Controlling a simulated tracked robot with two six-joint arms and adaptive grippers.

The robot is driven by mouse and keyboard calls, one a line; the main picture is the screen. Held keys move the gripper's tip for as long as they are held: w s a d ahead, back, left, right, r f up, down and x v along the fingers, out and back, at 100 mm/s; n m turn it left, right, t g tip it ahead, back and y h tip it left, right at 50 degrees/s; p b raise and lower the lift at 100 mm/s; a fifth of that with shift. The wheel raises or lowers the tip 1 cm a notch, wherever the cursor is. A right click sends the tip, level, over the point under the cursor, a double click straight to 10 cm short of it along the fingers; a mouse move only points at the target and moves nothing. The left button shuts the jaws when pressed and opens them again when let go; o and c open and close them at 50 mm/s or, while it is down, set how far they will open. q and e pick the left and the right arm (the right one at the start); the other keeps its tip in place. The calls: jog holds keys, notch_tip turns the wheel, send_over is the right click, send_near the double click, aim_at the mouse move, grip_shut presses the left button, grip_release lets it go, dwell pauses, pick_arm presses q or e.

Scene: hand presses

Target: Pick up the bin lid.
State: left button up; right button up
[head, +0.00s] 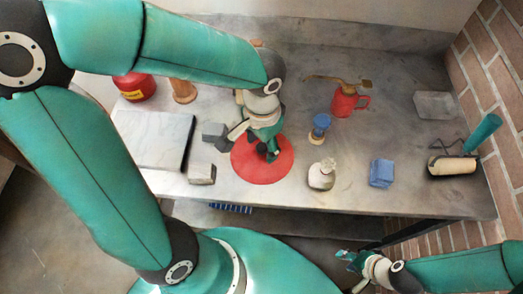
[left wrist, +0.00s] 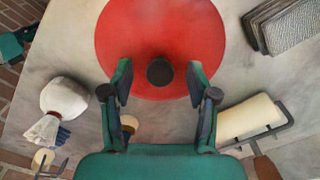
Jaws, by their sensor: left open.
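The bin lid is a flat red disc with a dark round knob, lying on the grey table (head: 400,140). It shows in the head view (head: 281,168) and at the top of the left wrist view (left wrist: 160,30). My left gripper (head: 265,148) is over the lid, hiding part of it in the head view. In the left wrist view my left gripper (left wrist: 158,84) is open, with one finger on each side of the knob (left wrist: 159,71). I cannot tell whether either finger touches it. My right gripper (head: 349,260) is low at the right, off the table's front edge, away from the lid.
Left of the lid are a grey block (head: 212,131), a pale block (head: 201,174) and a pale slab (head: 160,140). A brick wall bounds the right.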

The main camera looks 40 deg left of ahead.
pick_arm(q)
jog(key=shift+f, duration=0.55)
grip_shut()
jog(key=shift+r, duration=0.15)
